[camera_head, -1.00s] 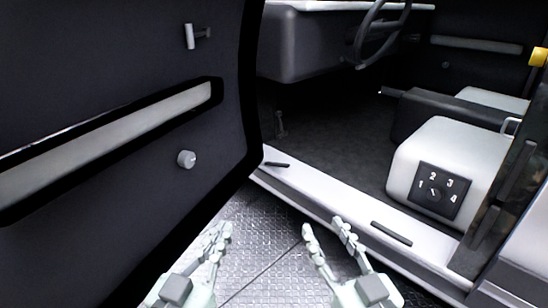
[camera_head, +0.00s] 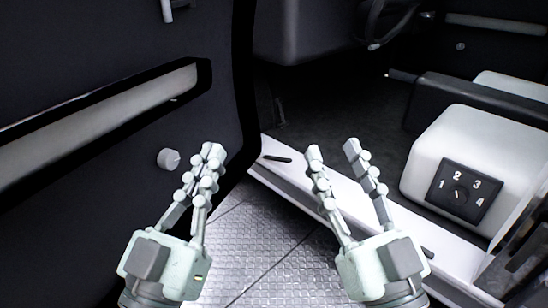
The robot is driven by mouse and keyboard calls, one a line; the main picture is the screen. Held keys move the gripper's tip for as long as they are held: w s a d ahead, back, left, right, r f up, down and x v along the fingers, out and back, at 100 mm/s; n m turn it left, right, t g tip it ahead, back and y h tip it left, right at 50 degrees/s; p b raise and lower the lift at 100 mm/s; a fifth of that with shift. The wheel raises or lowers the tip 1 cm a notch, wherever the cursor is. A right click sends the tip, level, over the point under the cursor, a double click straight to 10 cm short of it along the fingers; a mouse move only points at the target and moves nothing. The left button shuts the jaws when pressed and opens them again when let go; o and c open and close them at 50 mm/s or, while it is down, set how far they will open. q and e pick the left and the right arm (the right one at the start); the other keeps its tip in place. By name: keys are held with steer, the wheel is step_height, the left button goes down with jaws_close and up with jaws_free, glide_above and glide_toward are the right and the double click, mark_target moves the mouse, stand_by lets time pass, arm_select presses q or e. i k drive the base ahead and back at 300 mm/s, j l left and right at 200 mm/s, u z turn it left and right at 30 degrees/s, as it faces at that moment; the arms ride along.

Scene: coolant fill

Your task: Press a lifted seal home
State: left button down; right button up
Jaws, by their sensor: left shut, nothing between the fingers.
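My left gripper (camera_head: 212,152) is shut and empty, its fingertips together in front of the open door's lower part. My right gripper (camera_head: 333,151) is open and empty, its two fingers apart over the white door sill (camera_head: 300,189). A black seal-like edge (camera_head: 241,100) runs down the door's rim; I cannot tell whether any part of it is lifted. A short dark strip (camera_head: 277,158) lies at the sill's far end, between the two grippers in the picture.
The dark door panel (camera_head: 60,60) fills the left, with a grey round knob (camera_head: 168,158) and a long light armrest inset (camera_head: 110,108). Metal tread floor (camera_head: 245,245) lies below; the footwell is clear.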

mark_target(269, 158)
steer(key=i+l+u, duration=0.7)
steer(key=l+u, duration=0.15)
steer(key=l, duration=0.15)
